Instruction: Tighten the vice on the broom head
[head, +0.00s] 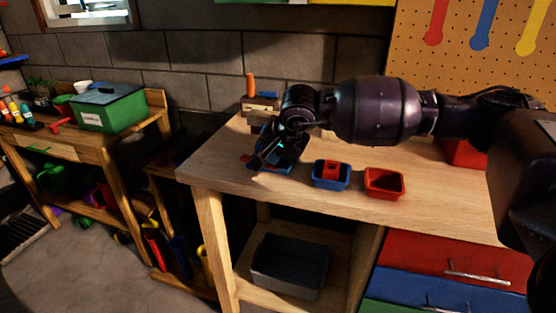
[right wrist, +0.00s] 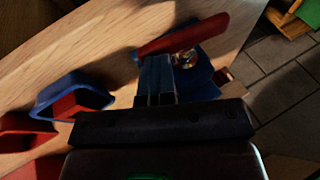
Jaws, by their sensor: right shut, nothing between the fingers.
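The blue vice (head: 270,166) sits near the left end of the wooden workbench, mostly hidden behind my right gripper (head: 272,152). In the right wrist view, the vice's blue body (right wrist: 203,78) shows with its red handle bar (right wrist: 183,37) lying across it, next to a round metal screw end. My right gripper (right wrist: 155,68) is shut and empty, its fingertips close to the red bar. I cannot tell whether they touch it. I cannot make out the broom head or the vice's jaws for certain. My left gripper is not in view.
A blue bin (head: 331,175) with a red piece in it and a red bin (head: 384,183) stand right of the vice. A wooden block with an orange upright piece (head: 251,86) stands behind. The bench's front left is clear. A grey tub (head: 290,264) is below.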

